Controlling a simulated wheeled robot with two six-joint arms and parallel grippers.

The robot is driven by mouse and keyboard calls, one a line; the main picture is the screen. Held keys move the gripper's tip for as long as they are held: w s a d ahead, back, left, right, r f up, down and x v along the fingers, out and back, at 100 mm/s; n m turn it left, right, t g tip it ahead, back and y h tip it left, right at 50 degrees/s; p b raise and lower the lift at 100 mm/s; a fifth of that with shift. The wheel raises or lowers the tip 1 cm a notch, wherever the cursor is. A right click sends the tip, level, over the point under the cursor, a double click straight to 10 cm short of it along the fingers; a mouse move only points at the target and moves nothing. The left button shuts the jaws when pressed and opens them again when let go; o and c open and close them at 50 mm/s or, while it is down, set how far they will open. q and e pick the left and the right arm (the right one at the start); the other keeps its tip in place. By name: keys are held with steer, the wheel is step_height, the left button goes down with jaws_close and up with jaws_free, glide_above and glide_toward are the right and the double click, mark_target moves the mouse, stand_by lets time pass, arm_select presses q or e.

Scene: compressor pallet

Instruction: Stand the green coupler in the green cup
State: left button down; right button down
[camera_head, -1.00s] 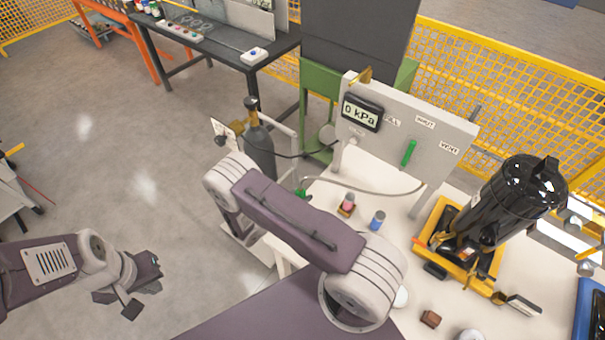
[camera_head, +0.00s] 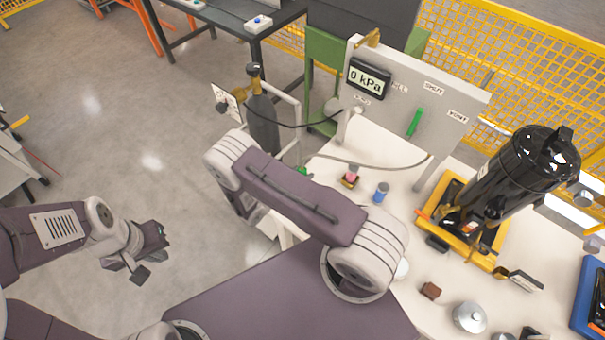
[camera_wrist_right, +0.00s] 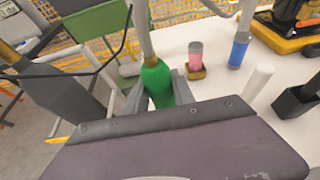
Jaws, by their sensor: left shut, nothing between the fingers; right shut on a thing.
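The green coupler (camera_wrist_right: 157,84) is in my right gripper (camera_wrist_right: 158,92) in the right wrist view, with a grey hose running up from its top. The two fingers close on it from either side. In the head view only a small green bit of the coupler (camera_head: 302,171) shows past my right arm, which hides most of that gripper. My left gripper (camera_head: 148,258) is shut and empty over bare floor at the lower left. I cannot make out a green cup in either view.
A pink-topped piece on a small base (camera_head: 350,177) and a blue cylinder (camera_head: 381,192) stand on the white table (camera_head: 405,205). The gauge panel (camera_head: 440,110) rises behind them. A black tank (camera_head: 520,175) on a yellow base stands at right. A gas cylinder (camera_head: 262,120) is left.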

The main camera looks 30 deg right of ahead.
steer(key=shift+f+b, duration=2.75)
steer(key=shift+f, duration=0.65)
steer(key=shift+f+b, duration=0.5)
steer(key=shift+f, duration=0.05)
steer(key=c, duration=1)
jaws_free()
steer(key=shift+a, duration=0.15)
steer(key=b+v, duration=0.1)
steer(key=v, duration=0.8)
